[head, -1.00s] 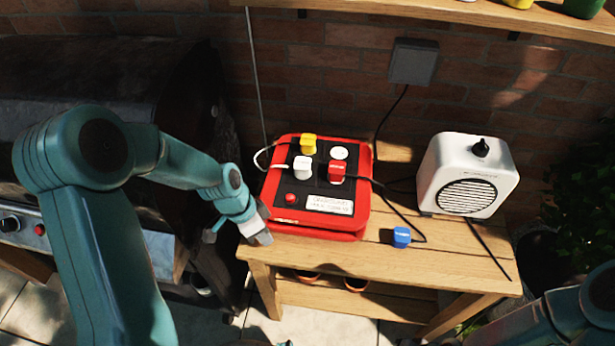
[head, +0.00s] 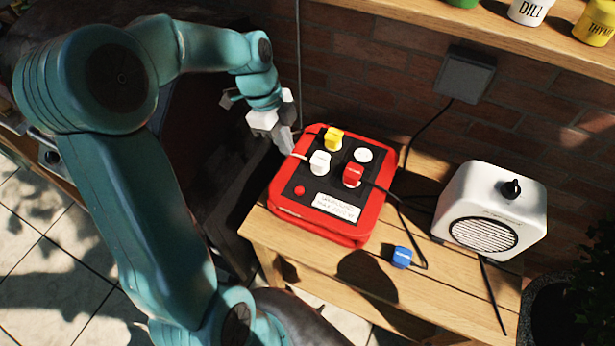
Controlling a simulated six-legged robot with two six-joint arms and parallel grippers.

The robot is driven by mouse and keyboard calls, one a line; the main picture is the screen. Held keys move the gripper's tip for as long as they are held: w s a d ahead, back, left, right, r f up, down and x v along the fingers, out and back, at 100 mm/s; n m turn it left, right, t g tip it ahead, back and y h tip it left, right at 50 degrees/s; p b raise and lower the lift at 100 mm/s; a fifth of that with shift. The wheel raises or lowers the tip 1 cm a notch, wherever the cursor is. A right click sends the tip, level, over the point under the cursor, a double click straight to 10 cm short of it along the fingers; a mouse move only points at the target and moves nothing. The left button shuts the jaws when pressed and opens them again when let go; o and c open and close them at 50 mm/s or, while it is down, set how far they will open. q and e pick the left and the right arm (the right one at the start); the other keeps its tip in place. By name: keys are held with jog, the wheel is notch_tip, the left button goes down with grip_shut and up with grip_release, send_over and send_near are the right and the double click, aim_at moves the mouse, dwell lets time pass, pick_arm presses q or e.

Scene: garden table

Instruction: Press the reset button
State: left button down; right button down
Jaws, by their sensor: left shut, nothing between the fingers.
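The small red reset button (head: 299,190) is on the black top of a red power box (head: 350,235), at its front left, beside a white printed label (head: 336,207). The box lies on a wooden table. Yellow (head: 333,139), white (head: 319,163) and red (head: 353,174) plugs sit in the box, and a round white socket cover (head: 363,155) shows behind them. My left gripper (head: 288,143) is shut and empty, pointing down by the box's back left corner, up and left of the button and apart from it. My right gripper is not in view.
A blue plug (head: 402,257) lies on the table (head: 455,283) in front of the box. A white heater-like unit (head: 492,210) stands to the right. Black cords run across the table. A shelf with jars (head: 530,10) hangs above. The table front is mostly clear.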

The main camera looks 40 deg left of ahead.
pick_arm(q)
jog(key=p, duration=0.2)
send_near(300, 190)
jog(key=x, duration=0.5)
jog(key=shift+d+f, duration=0.25)
jog(key=shift+f, duration=0.45)
jog(key=shift+f, duration=0.1)
